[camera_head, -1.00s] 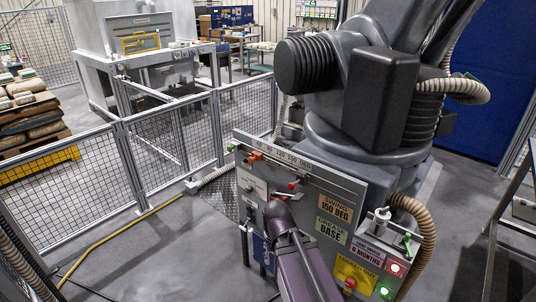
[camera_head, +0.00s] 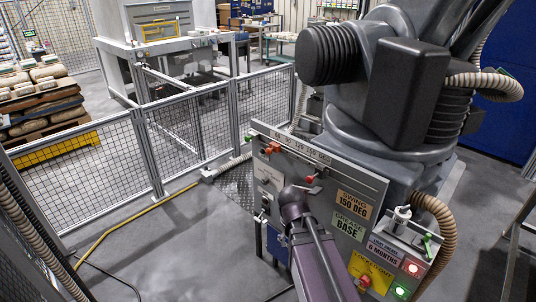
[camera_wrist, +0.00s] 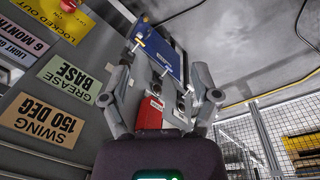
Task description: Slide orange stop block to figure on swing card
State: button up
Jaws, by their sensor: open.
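The orange stop block (camera_head: 273,148) sits near the left end of the scale rail (camera_head: 300,150) along the top of the grey panel. The yellow-tan swing card (camera_head: 352,203) reads "SWING 150 DEG" and is on the panel's face, right of the block. It shows upside down in the wrist view (camera_wrist: 42,120). My gripper (camera_wrist: 160,92) is open in the wrist view, its fingers spread in front of the panel's left part. A red piece (camera_wrist: 150,113) appears between them; I see no contact. In the head view my wrist hides the fingers. The scale's figures are too small to read surely.
A red-orange knob (camera_head: 310,179) sticks out below the rail. A blue item (camera_wrist: 158,52) hangs low. Mesh fence (camera_head: 90,180) stands left; floor between is open.

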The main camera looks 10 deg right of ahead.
jog(key=w+d+f+m+t+h+b, duration=0.1)
jog(key=w+f+m+h+b, duration=0.2)
jog(key=w, duration=0.8)
jog(key=m+t+h+b, duration=0.7)
jog(key=t+h+b, duration=0.2)
jog(key=h, duration=0.1)
send_near(268, 152)
jog(key=v, duration=0.3)
jog(key=shift+a+f, duration=0.1)
jog(key=shift+f, duration=0.25)
jog(key=shift+w, duration=0.15)
jog(key=x, duration=1.3)
jog(key=shift+w+d+r, duration=0.2)
jog(key=shift+d+r, duration=0.1)
jog(key=shift+d, duration=0.05)
